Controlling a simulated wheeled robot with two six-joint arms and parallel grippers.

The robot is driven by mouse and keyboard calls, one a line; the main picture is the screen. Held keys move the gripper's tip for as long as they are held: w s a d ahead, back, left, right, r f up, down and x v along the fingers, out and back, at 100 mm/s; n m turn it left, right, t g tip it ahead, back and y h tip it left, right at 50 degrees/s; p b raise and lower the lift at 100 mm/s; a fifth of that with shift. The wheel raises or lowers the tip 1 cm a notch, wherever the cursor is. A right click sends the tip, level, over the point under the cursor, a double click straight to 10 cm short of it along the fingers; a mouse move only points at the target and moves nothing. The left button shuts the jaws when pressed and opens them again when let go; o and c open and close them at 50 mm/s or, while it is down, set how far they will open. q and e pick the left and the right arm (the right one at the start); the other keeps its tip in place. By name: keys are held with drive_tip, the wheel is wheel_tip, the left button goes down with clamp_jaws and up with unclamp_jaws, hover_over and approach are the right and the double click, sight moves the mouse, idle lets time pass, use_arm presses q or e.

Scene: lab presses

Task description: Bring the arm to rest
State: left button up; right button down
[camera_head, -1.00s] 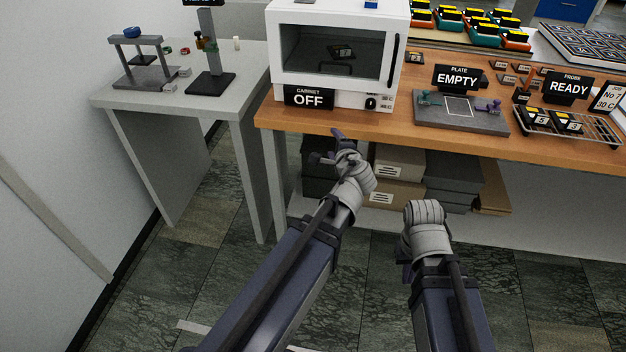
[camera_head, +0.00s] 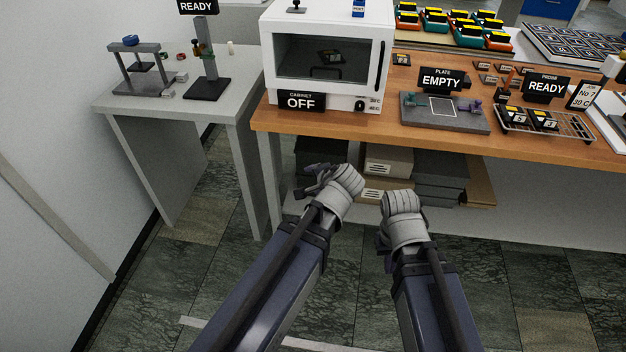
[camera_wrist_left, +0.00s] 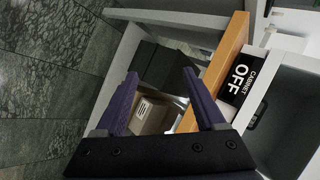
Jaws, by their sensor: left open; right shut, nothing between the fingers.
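My left arm comes in from the lower left in the head view. Its gripper (camera_head: 312,180) is open and empty, in front of the wooden bench and below its top edge. In the left wrist view its two purple fingers (camera_wrist_left: 160,74) stand apart with nothing between them. My right gripper (camera_head: 383,240) is to the right of the left one, mostly hidden by its own grey wrist. It is shut with nothing visible in it and is clear of the bench.
The wooden bench (camera_head: 420,127) carries a white cabinet (camera_head: 383,25) marked OFF, a plate fixture (camera_head: 445,120) and a wire rack (camera_head: 560,132). Boxes (camera_head: 388,160) lie on the shelf below. A grey side table (camera_head: 150,104) stands left. Floor (camera_head: 345,270) is open around my arms.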

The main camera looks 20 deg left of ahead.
idle(0.3)
use_arm(q)
drive_tip(key=s+d+n+g+h+p, duration=0.2)
drive_tip(key=s+d+g+p, duration=0.1)
drive_tip(key=s+d, duration=0.3)
drive_tip(key=s+d+r+n+g+h+p, duration=0.1)
drive_tip(key=s+d+g+p, duration=0.3)
drive_tip(key=s, duration=0.6)
drive_tip(key=shift+s+d+r+n+g+h+p, duration=0.25)
drive_tip(key=shift+d+n+h+p, duration=0.3)
drive_tip(key=shift+d+n+h, duration=0.3)
drive_tip(key=shift+w, duration=0.1)
